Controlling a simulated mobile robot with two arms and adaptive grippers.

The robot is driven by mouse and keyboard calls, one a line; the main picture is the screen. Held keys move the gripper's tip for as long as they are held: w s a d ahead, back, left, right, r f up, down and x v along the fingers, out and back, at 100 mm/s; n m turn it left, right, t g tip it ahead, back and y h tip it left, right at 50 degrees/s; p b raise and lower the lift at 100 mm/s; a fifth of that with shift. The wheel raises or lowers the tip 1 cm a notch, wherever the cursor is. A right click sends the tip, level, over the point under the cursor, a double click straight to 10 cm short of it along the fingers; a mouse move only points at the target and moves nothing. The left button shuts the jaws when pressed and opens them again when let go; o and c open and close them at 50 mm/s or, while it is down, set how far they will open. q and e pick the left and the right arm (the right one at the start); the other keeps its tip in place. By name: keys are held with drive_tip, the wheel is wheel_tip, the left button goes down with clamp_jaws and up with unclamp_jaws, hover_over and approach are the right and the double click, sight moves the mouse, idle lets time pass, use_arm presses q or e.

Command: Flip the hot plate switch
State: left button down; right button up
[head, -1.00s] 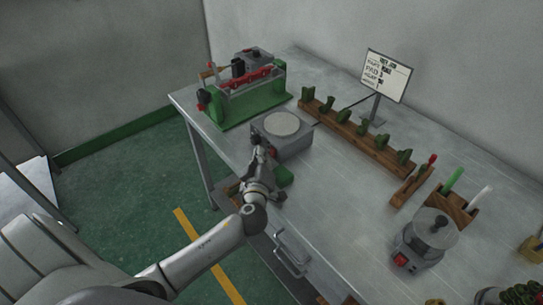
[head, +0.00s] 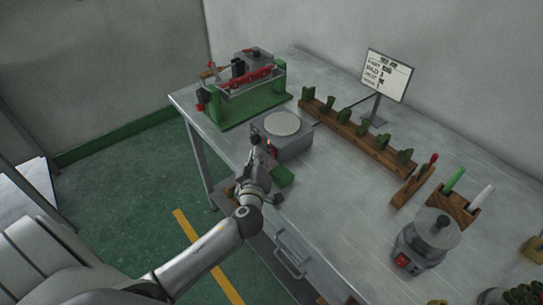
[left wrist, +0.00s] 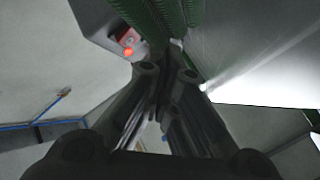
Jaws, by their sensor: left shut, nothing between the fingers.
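The hot plate (head: 294,146) is a grey box with a round pale top (head: 282,123), near the table's front-left edge. A small red switch (head: 269,143) shows on its front face. In the left wrist view the red switch (left wrist: 127,37) has a bright orange-red glowing spot at its lower end. My left gripper (head: 257,142) is shut and empty in front of that face, just left of the switch. In the left wrist view its fingertips (left wrist: 163,68) are together, below and right of the switch. I cannot tell whether they touch the hot plate. My right gripper is not in view.
A green-framed machine (head: 245,95) stands behind and left of the hot plate. A wooden rack (head: 360,140) with several green pieces lies to the right. A small green pad (head: 283,177) lies close in front. The middle tabletop is clear.

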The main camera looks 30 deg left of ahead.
use_arm(q)
drive_tip(key=shift+s, duration=0.3)
drive_tip(key=shift+s+a+r+b, duration=0.1)
drive_tip(key=shift+s+a, duration=0.2)
drive_tip(key=shift+s, duration=0.35)
drive_tip(key=shift+s+a+r+b, duration=0.1)
drive_tip(key=shift+s+a, duration=0.2)
drive_tip(key=shift+s, duration=0.4)
drive_tip(key=shift+s+a+r+b, duration=0.1)
drive_tip(key=shift+s+a, duration=0.2)
drive_tip(key=shift+s, duration=0.35)
